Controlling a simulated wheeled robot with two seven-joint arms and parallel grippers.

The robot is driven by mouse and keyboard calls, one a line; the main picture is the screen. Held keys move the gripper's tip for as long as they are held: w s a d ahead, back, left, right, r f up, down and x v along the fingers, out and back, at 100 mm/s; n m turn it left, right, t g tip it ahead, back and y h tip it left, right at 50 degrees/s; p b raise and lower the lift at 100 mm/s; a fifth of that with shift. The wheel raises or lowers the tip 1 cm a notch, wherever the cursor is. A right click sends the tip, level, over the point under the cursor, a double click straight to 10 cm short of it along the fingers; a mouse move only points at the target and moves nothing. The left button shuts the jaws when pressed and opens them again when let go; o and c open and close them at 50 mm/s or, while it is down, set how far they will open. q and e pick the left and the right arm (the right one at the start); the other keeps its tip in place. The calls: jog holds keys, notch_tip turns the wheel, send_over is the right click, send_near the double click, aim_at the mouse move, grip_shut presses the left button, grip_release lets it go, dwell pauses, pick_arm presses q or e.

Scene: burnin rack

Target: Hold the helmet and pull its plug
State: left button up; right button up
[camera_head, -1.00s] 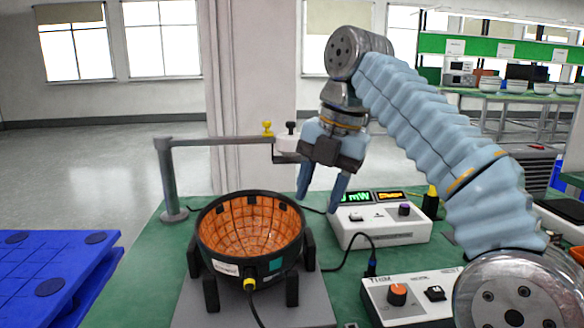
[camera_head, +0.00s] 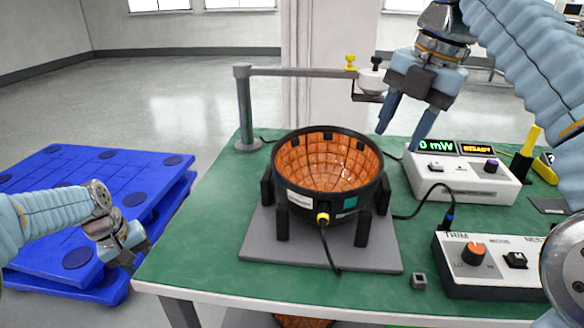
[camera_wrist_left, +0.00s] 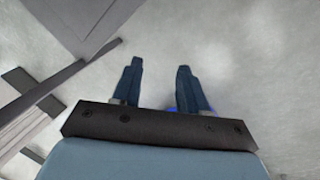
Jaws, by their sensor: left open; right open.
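The helmet (camera_head: 290,178) is a black bowl with an orange inner lining, resting open side up in a black-legged stand on a grey plate (camera_head: 262,248). Its yellow plug (camera_head: 322,219) is seated at the front of the shell, with a black cable running down onto the plate. My right gripper (camera_head: 403,130) is open and empty, above and right of the helmet, near the meter box. My left gripper (camera_head: 138,262) is low at the left, beside the table edge and in front of the blue pallets. In the left wrist view its fingers (camera_wrist_left: 158,88) are apart and empty over bare floor.
A post with a swing arm (camera_head: 300,72) stands behind the helmet. A meter box (camera_head: 460,178) reading 0 mW and a trim box (camera_head: 490,268) stand at the right. Blue pallets (camera_head: 75,200) lie left of the green table (camera_head: 205,245). A small grey block (camera_head: 418,281) sits near the front edge.

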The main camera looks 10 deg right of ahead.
aim_at(371, 191)
pick_arm(q)
jog(key=s+r+m+h, duration=0.1)
jog(key=s+r, duration=0.1)
jog(key=r, duration=0.7)
jog(key=s+r, duration=0.2)
jog(key=r, duration=0.7)
jog(key=s+d+r+m, duration=0.4)
jog(key=d+r+m, duration=0.1)
jog(key=d, duration=0.5)
jog(key=s+d+r+m+t+h, duration=0.1)
jog(key=s+d+r+m, duration=0.4)
jog(key=d, duration=0.6)
jog(key=s+d+r+m, duration=0.4)
jog(key=d+r+m, duration=0.2)
jog(key=d, duration=0.4)
jog(key=shift+s+d+t, duration=0.3)
jog(key=shift+s, duration=0.1)
pick_arm(e)
jog(key=x, duration=1.4)
jog(key=shift+r, duration=0.1)
grip_shut()
